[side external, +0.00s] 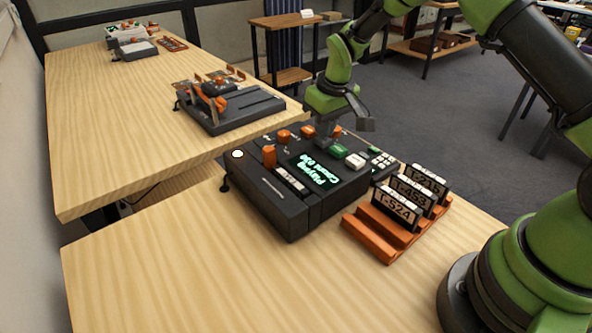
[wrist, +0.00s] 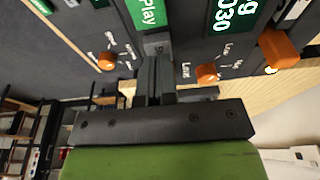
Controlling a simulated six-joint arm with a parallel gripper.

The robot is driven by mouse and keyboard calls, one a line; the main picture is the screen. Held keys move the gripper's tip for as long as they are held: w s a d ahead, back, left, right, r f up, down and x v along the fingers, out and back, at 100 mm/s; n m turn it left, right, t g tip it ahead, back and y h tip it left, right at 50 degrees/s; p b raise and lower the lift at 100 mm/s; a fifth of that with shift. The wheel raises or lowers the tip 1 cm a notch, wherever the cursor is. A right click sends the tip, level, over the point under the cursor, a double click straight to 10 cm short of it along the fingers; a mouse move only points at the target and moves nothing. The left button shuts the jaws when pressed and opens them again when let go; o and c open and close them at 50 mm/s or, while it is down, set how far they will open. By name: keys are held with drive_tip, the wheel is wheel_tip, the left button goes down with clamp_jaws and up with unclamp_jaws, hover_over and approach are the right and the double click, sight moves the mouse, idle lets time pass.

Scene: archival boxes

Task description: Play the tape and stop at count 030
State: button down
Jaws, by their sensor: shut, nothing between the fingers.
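The dark tape player (side external: 300,205) stands on the near wooden table. Its lit display (side external: 315,172) reads "Playing" with a count line under it; in the wrist view the display (wrist: 233,14) shows "030". A green key (side external: 338,151) sits on the top panel; the wrist view shows the green key (wrist: 147,14) labelled "Play". A white key (side external: 355,160) is beside it. My gripper (side external: 324,142) points down over the far side of the panel, by the green key. Its fingers (wrist: 157,62) are shut and empty. Whether they touch the panel, I cannot tell.
Orange knobs (side external: 283,136) stand up along the panel. An orange rack (side external: 368,236) with labelled tapes (side external: 397,207), one marked T-524, stands right of the player. Another dark device (side external: 235,113) sits on the far table. The near table's front is clear.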

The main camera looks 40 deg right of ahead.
drive_tip(key=shift+f, duration=0.6)
wheel_tip(320, 180, up, 8)
idle(0.4)
drive_tip(key=shift+r, duration=0.15)
drive_tip(key=s+a+r+m+t+y, duration=0.1)
drive_tip(key=s+a+r+m+t, duration=0.25)
drive_tip(key=s+r, duration=1.3)
drive_tip(key=s+a+f+t+y, duration=0.1)
drive_tip(key=s+a, duration=0.1)
drive_tip(key=s, duration=0.9)
drive_tip(key=shift+f, duration=0.35)
drive_tip(key=shift+m+t, duration=0.25)
